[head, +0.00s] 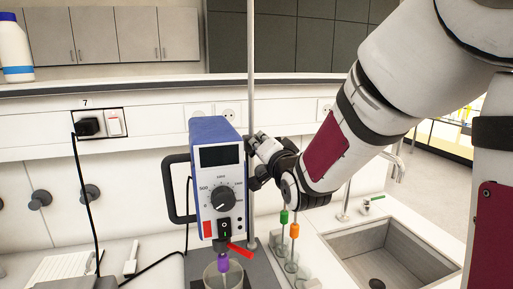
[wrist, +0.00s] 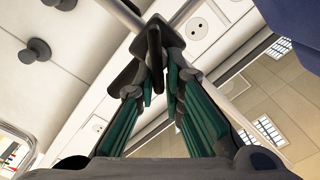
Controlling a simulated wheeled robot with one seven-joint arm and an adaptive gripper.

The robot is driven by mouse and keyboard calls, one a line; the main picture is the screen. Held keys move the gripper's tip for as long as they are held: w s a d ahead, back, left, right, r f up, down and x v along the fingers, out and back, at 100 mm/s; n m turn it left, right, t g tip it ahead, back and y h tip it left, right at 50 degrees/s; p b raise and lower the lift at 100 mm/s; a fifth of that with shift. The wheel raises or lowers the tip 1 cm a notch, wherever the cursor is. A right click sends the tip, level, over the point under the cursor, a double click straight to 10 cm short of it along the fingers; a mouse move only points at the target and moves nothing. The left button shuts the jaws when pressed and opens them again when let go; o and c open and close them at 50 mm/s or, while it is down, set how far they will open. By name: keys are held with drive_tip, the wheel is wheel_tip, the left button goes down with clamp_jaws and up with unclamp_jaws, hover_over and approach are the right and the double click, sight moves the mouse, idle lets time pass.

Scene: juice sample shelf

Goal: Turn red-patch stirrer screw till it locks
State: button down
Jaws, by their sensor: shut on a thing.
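The stirrer (head: 217,180) is a blue box with a pale front, a dark display, a dial and a red patch at its lower left. It is mounted at the upright metal rod (head: 251,60), above a glass beaker (head: 224,276). My gripper (head: 261,160) is beside the rod, just right of the stirrer. In the wrist view, my gripper's green-padded fingers (wrist: 158,72) converge on a black screw handle (wrist: 154,46) at a rod and are shut on it. In the head view the screw is largely hidden by my gripper. Whether it is locked cannot be seen.
Green-topped (head: 284,216) and orange-topped (head: 294,230) sticks stand in glassware right of the rod. A sink (head: 385,250) with a tap lies further right. A black cable (head: 87,190) hangs from the wall socket at left. A notepad (head: 62,266) lies on the bench.

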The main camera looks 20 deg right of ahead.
drive_tip(key=shift+d+f+m+b, duration=0.25)
drive_tip(key=shift+m+b, duration=0.25)
drive_tip(key=shift+m, duration=0.75)
drive_tip(key=shift+d+f+m+b, duration=0.15)
drive_tip(key=shift+f+m+b, duration=0.3)
drive_tip(key=shift+m, duration=0.85)
drive_tip(key=shift+d+f+m+b, duration=0.25)
drive_tip(key=shift+m+b, duration=0.3)
drive_tip(key=shift+m, duration=0.7)
drive_tip(key=shift+a+f+m, duration=0.1)
drive_tip(key=shift+m, duration=0.5)
drive_tip(key=c, duration=1.6)
unclamp_jaws()
drive_tip(key=shift+a+r, duration=0.1)
drive_tip(key=shift+r, duration=0.1)
wheel_tip(320, 180, up, 10)
